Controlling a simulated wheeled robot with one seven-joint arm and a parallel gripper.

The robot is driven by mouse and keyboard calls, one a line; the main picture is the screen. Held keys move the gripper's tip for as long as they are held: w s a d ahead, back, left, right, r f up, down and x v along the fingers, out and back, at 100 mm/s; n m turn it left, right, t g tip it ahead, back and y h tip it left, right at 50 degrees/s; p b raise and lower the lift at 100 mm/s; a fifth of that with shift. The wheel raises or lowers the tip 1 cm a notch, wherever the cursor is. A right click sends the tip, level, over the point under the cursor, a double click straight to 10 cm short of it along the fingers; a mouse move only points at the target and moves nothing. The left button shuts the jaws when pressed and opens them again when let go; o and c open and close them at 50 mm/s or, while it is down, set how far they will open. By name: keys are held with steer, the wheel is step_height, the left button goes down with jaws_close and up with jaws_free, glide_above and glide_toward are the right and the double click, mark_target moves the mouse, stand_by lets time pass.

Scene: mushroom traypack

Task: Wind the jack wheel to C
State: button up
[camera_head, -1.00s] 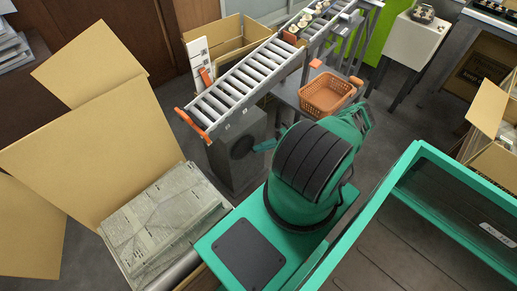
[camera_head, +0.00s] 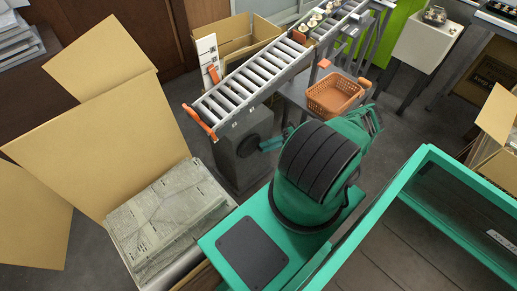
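The jack wheel looks to be the dark round disc (camera_head: 248,147) on the front of a grey box (camera_head: 228,165) under the lower end of the roller conveyor (camera_head: 250,85). Small light marks show on the conveyor's side above it, too small to read, so I cannot make out a C. A small green part of my arm's end (camera_head: 271,144), likely my gripper, is just right of the disc, close to it. Its fingertips are not clear, so I cannot tell whether they touch the wheel or are open or shut. My green arm with its black ribbed cover hides what lies behind it.
An orange basket (camera_head: 335,96) sits on a grey stand right of the conveyor. An open cardboard box (camera_head: 100,140) with flat grey packs (camera_head: 168,218) is at left. A large green-rimmed bin (camera_head: 425,150) fills the lower right. Mushrooms lie at the conveyor's far end.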

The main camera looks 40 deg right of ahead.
steer(key=s+a+r, duration=0.1)
steer(key=a+r, duration=0.9)
steer(key=a, duration=0.1)
steer(key=shift+a+r, duration=0.2)
steer(key=shift+a, duration=0.05)
